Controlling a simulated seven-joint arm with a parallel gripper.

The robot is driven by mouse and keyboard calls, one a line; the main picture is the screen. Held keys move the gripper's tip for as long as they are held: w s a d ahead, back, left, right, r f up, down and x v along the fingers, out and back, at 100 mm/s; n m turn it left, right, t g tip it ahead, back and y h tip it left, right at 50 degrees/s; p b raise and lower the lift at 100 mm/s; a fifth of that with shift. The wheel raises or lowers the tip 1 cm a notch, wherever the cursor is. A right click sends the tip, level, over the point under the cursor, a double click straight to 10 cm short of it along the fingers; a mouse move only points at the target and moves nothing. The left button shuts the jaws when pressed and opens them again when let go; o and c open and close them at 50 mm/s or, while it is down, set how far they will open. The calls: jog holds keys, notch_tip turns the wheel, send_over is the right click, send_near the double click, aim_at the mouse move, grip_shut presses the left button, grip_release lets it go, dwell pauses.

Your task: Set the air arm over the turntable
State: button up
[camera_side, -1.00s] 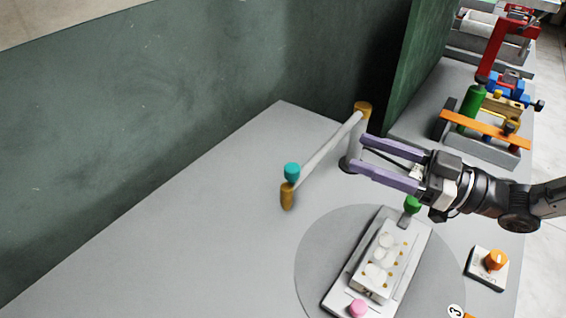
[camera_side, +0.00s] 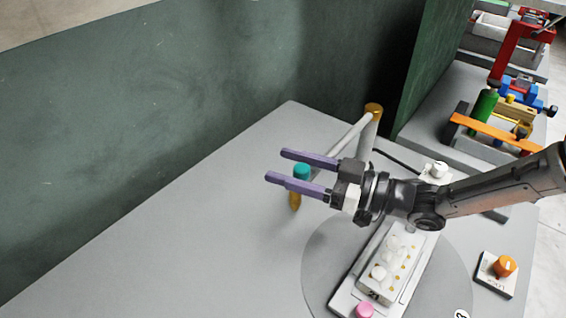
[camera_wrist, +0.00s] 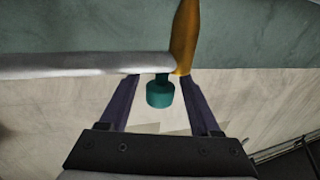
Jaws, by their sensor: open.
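The air arm (camera_side: 345,135) is a pale tube running from a post with a gold cap (camera_side: 374,110) to a gold nozzle (camera_side: 295,202) at its near end. A teal knob (camera_side: 302,170) sits on top of that end; it also shows in the wrist view (camera_wrist: 160,95). The arm's free end lies to the left of the turntable (camera_side: 318,262), not over it. My gripper (camera_side: 277,166) is open, its purple fingers on either side of the knob in the wrist view. Whether they touch it, I cannot tell. My wrist hides part of the tube and turntable.
A white tray with a block of round white pieces (camera_side: 398,262) and a pink knob (camera_side: 364,310) lies on the turntable. A green wall is behind; a neighbouring bench with an orange bar (camera_side: 500,133) is at upper right.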

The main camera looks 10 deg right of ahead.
jog(key=shift+w+a, duration=0.35)
jog(key=shift+a, duration=0.25)
grip_shut()
dwell(1.1)
